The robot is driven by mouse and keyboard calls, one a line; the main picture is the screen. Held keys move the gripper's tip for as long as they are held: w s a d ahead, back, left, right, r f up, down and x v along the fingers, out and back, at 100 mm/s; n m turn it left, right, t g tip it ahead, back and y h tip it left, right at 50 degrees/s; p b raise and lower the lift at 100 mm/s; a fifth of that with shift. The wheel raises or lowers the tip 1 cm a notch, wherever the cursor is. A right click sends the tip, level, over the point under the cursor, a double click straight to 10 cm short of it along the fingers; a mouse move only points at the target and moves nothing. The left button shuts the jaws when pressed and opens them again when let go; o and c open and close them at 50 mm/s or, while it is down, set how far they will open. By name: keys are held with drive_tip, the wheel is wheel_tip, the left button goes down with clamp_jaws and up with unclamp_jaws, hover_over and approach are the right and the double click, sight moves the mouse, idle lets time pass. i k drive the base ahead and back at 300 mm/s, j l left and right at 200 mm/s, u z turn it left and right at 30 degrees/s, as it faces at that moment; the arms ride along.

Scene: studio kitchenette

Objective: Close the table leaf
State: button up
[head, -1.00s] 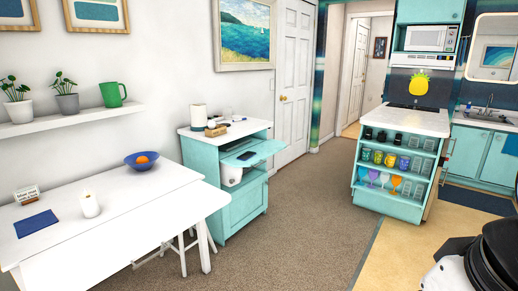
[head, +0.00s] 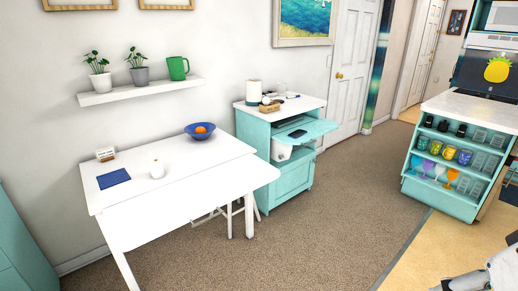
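The white table (head: 215,152) stands against the wall at left in the head view. A seam runs along its length. The front section, the table leaf (head: 190,200), lies on the near side of the seam and its rounded right end sticks out past the back section. Its exact tilt is hard to tell. Part of my arm shows at the lower right corner; my gripper is not visible.
A teal cabinet (head: 292,178) with a pulled-out shelf (head: 302,131) stands right of the table. A white stool (head: 230,212) is partly under the table. A teal kitchen island (head: 440,190) is at right. Carpet (head: 310,245) in front of the table is clear.

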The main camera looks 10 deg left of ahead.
sight(132, 223)
drive_tip(key=i+j+u, duration=0.1)
drive_tip(key=i+u, duration=0.15)
drive_tip(key=u, duration=0.15)
drive_tip(key=i+u, duration=0.5)
drive_tip(key=u, duration=0.25)
